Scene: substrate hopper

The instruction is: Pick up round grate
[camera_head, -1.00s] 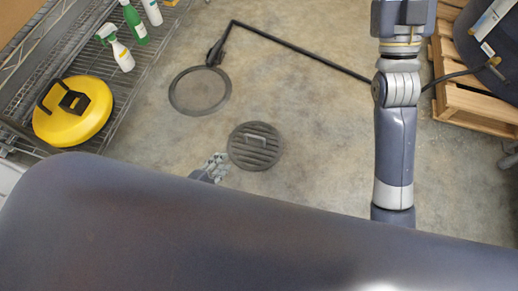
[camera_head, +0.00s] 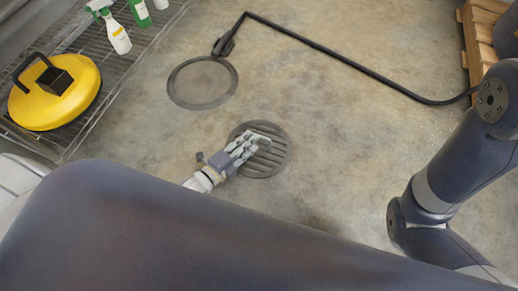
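The round grate (camera_head: 270,160) is a dark slatted disc lying on the concrete floor, near the middle of the head view. My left gripper (camera_head: 249,142) reaches in from the lower left and lies over the grate's upper left part. It covers the place of the grate's raised handle, so the handle is mostly hidden. I cannot tell whether the fingers are open, shut or touching the handle. My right arm shows at the right edge, but its gripper is out of view.
A dark round floor ring (camera_head: 202,82) lies up and left of the grate, with a black hose (camera_head: 330,62) running from beside it to the right. A wire shelf (camera_head: 110,92) at left holds a yellow round lid (camera_head: 55,98) and bottles. A wooden pallet (camera_head: 480,45) stands upper right.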

